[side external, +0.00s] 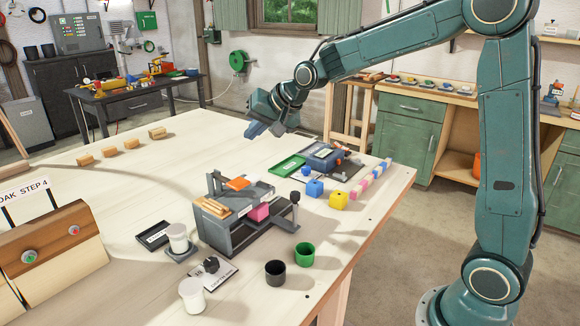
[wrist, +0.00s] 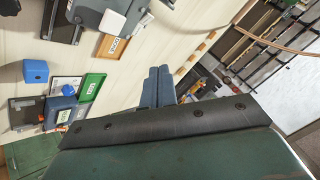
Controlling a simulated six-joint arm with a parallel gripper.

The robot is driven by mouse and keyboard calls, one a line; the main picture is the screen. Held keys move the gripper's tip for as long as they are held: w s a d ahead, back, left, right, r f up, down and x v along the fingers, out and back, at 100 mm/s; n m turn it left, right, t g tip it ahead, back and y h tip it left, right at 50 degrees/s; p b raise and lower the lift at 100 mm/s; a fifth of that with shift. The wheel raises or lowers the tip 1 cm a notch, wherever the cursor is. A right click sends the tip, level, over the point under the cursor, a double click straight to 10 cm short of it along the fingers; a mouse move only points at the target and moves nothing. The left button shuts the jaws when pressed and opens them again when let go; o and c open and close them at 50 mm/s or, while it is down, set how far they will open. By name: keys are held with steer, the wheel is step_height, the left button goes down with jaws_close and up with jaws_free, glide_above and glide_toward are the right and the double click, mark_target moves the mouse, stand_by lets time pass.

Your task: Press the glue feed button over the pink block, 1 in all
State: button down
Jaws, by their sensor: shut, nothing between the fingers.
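The pink block (side external: 259,212) sits in the side opening of a grey machine (side external: 225,232) on the table. An orange piece (side external: 237,184) lies on top of the machine, above and a little left of the pink block; I cannot tell whether it is the glue feed button. My gripper (side external: 258,129) is shut and empty, high above the back of the table, well away from the machine. Its fingers also show in the wrist view (wrist: 158,84). I cannot make out the pink block in the wrist view.
A black-knobbed post (side external: 295,198) stands right of the machine. White cups (side external: 192,295), black and green cups (side external: 304,254) stand near the front. Blue (side external: 315,188) and yellow cubes (side external: 339,201), a green tray (side external: 287,166) and a blue-grey device (side external: 325,157) are behind. The left-centre table is mostly clear.

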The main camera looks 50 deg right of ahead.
mark_target(250, 176)
steer(key=shift+f, duration=4.2)
steer(key=shift+f, duration=1.15)
stand_by(0.4)
steer(key=shift+r, duration=0.1)
stand_by(0.3)
steer(key=shift+r, duration=1.05)
steer(key=shift+r, duration=0.1)
steer(key=shift+r, duration=2.45)
